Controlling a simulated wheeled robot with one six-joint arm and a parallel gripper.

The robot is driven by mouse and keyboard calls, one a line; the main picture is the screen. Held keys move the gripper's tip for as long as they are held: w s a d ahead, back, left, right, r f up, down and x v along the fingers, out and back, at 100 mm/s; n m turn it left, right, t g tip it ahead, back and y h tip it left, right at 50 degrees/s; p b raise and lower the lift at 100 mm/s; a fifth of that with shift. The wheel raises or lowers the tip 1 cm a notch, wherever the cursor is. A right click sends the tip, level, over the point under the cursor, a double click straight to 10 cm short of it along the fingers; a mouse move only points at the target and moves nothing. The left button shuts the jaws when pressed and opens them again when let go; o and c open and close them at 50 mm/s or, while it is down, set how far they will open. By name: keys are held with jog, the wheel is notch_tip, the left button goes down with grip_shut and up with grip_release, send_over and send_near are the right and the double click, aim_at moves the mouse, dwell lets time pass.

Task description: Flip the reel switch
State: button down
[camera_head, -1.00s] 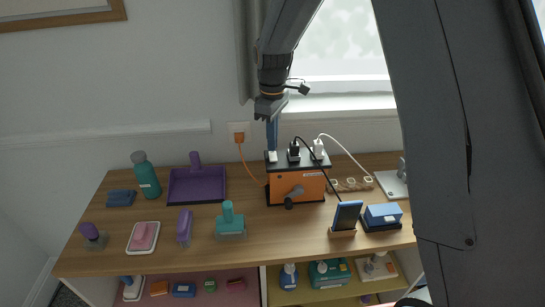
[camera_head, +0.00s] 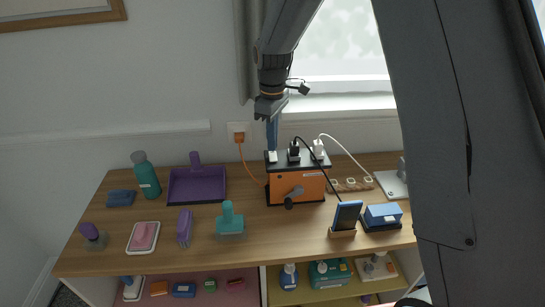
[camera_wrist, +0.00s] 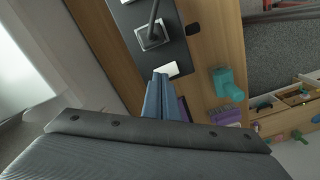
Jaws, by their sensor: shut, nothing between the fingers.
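The orange cable reel (camera_head: 296,187) stands on the wooden table under the window. Its black top panel (camera_head: 314,163) holds a black plug, a white plug and, at its left end, a small white switch (camera_head: 271,157). My gripper (camera_head: 272,149) points down with its blue fingers shut and empty, right over the left end of the panel. In the wrist view my gripper (camera_wrist: 161,78) has its tips at the edge of the white switch (camera_wrist: 169,70), partly covering it. I cannot tell whether they touch, or which way the switch is set.
A black plug (camera_head: 293,150) and a white plug (camera_head: 318,149) with cords rise close to the right of my gripper. An orange cord (camera_head: 249,167) runs to the wall socket. A purple dustpan (camera_head: 197,185) lies left of the reel. A phone on a stand (camera_head: 347,215) is front right.

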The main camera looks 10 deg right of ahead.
aim_at(273, 153)
jog(key=shift+f+b, duration=0.35)
jog(key=shift+f, duration=0.55)
dwell(0.6)
jog(key=shift+r, duration=0.1)
notch_tip(273, 153, up, 7)
jog(key=p, duration=0.4)
jog(key=shift+p, duration=0.3)
dwell(0.5)
jog(key=s+d+f+m+b, duration=0.2)
jog(key=s+d+m, duration=0.2)
jog(key=s, duration=0.4)
jog(key=s+d+f+m+t+b, duration=0.1)
jog(key=s+d+m, duration=0.3)
jog(key=s, duration=0.4)
jog(key=s+d+f+m+b, duration=0.3)
jog(key=s+d+m, duration=0.1)
jog(key=s, duration=0.4)
jog(key=shift+f, duration=0.3)
